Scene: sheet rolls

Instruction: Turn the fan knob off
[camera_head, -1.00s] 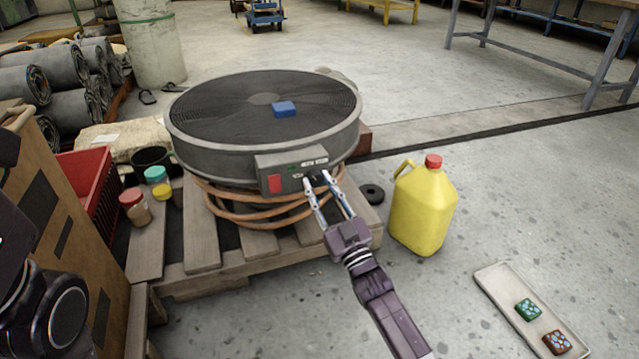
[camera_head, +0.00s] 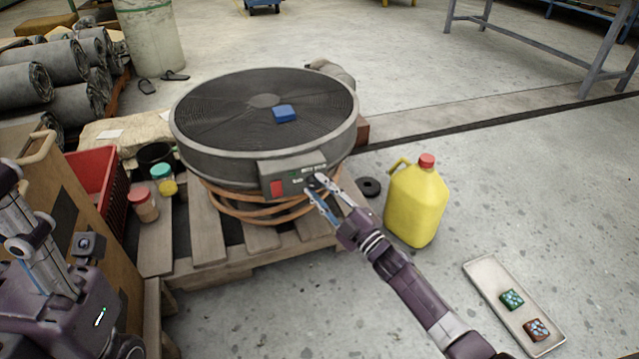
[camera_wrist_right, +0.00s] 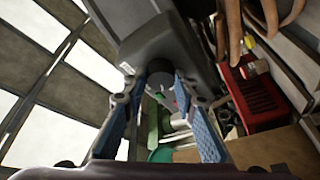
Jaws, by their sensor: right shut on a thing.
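The fan (camera_head: 225,150) is a large round grey drum with a dark mesh top. Its control box (camera_head: 290,178) faces me, with a red switch (camera_head: 277,188) on its left and the dark fan knob to the right, mostly hidden by my fingers. My right gripper (camera_head: 313,187) is shut on the knob, one finger on each side. In the right wrist view, the dark round knob (camera_wrist_right: 160,80) shows between the blue-padded fingers, below the grey box. Part of my left arm shows at the lower left; its fingers are not clear.
A blue block (camera_head: 285,114) lies on the fan's mesh. The fan stands over coiled hose on a wooden pallet (camera_head: 205,235). Jars and a red crate (camera_head: 100,185) are left. A yellow jug (camera_head: 416,205) stands close right of my right gripper. A tray (camera_head: 490,278) lies further right.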

